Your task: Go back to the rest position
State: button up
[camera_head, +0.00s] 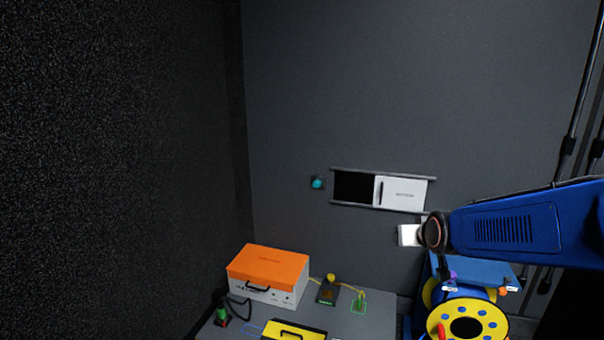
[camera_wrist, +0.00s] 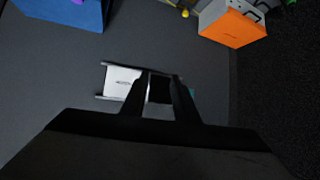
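My blue arm reaches in from the right edge of the head view, in front of the grey wall (camera_head: 400,80). My gripper is hard to make out in the head view. In the wrist view, my gripper (camera_wrist: 161,76) shows as two dark fingers with a gap between them, open and empty. Beyond the fingertips is a wall slot with two rails and a white sliding panel (camera_head: 405,193). The panel also shows in the wrist view (camera_wrist: 121,82). The panel covers the right part of the slot in the head view, and the left part is a black opening (camera_head: 353,187).
A table (camera_head: 382,315) below holds an orange-lidded case (camera_head: 268,266), a yellow case (camera_head: 293,332), and small cabled devices. A yellow cable reel (camera_head: 467,326) stands at lower right. A teal knob (camera_head: 317,183) sits left of the slot.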

jog(key=s+f+g, duration=0.2)
jog(key=s+g, duration=0.4)
jog(key=s, duration=2.6)
jog(key=shift+s+f, duration=0.15)
jog(key=shift+f, duration=0.25)
jog(key=shift+d, duration=0.1)
